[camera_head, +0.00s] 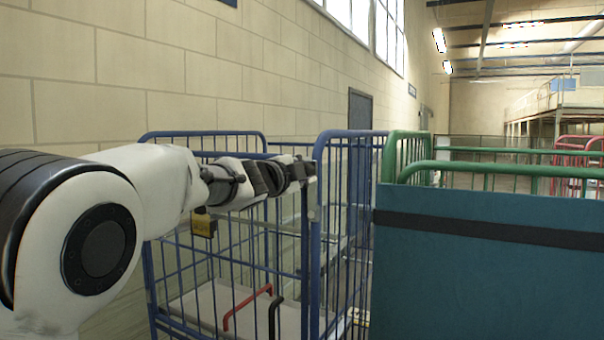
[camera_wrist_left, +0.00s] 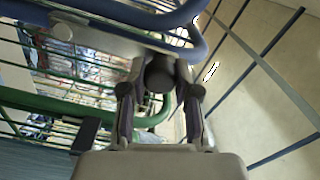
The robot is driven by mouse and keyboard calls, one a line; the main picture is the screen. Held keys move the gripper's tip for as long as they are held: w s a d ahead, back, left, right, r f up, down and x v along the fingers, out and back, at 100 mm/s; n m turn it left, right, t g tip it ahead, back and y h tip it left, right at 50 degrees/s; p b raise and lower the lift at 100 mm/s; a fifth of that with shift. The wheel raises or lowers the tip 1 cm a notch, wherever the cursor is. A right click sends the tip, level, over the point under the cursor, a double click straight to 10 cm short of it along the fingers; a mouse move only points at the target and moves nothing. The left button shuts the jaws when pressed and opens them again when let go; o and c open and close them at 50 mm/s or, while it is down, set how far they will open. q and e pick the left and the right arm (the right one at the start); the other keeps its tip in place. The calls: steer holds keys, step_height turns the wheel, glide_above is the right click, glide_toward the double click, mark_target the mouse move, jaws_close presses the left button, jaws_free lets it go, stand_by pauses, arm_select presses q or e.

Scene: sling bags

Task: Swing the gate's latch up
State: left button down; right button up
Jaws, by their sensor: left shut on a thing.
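The blue wire cage trolley (camera_head: 320,270) stands ahead, with its gate at the near side. My left gripper (camera_head: 310,170) reaches across to the gate's blue corner post. In the left wrist view, my left gripper (camera_wrist_left: 158,105) is shut on the dark round knob (camera_wrist_left: 159,74) at the end of the latch. The latch (camera_wrist_left: 105,42) is a pale flat bar with a round bolt head at its far end, beside the blue tube. In the head view the gripper hides most of the latch. My right gripper is in neither view.
A yellow tag or padlock (camera_head: 204,225) hangs on the blue cage. Red (camera_head: 247,306) and black handles show low inside it. A green cage (camera_head: 500,170) with a teal panel (camera_head: 480,275) stands close on the right. A block wall (camera_head: 200,60) runs along the left.

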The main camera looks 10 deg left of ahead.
arm_select(q)
steer(key=c, duration=0.8)
jaws_free()
steer(key=shift+d, duration=0.15)
steer(key=shift+s, duration=0.1)
steer(key=v, duration=1.1)
steer(key=shift+s, duration=0.4)
